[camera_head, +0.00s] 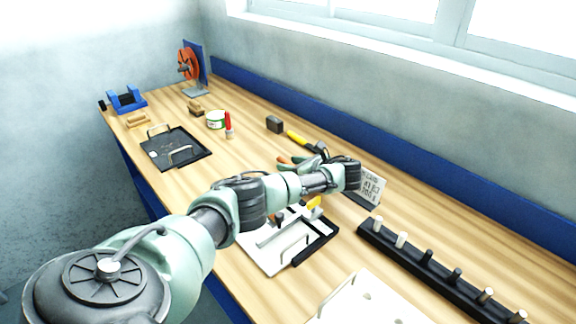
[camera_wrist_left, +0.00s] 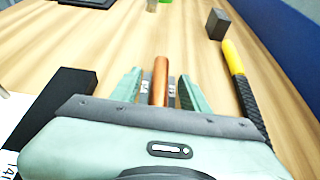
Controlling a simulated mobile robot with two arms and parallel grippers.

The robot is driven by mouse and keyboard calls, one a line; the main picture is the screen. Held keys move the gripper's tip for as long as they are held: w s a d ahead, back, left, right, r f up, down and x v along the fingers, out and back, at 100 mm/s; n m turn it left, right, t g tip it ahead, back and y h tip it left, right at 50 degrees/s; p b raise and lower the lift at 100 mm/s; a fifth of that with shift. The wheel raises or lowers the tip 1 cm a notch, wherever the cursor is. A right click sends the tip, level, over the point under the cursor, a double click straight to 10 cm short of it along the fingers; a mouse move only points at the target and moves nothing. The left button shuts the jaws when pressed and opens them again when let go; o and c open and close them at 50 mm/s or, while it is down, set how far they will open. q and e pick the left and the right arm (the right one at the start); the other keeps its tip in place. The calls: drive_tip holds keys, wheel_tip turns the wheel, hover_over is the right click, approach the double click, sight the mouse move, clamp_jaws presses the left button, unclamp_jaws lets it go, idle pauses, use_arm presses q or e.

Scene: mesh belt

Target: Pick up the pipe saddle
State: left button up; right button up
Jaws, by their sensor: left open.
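A narrow copper-coloured piece (camera_wrist_left: 160,82) lies between my left fingers in the left wrist view, with small grey parts at its sides. It is probably the pipe saddle, but its full shape is hidden behind the gripper body. In the head view only a small orange-brown bit (camera_head: 284,159) shows beside the fingers. My left gripper (camera_head: 298,164) is low over the bench and open. In the left wrist view its two pale green fingers (camera_wrist_left: 158,88) stand on either side of the copper piece, with gaps visible. My right gripper is not in view.
A yellow-handled tool (camera_head: 298,138) lies close beside my left fingers. A dark block (camera_head: 274,124) is behind it. Bare wood (camera_head: 235,165) is free left of the gripper.

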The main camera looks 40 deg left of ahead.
sight(292, 164)
use_arm(q)
clamp_jaws()
wheel_tip(292, 164, up, 20)
drive_tip(key=b, duration=0.1)
idle(0.5)
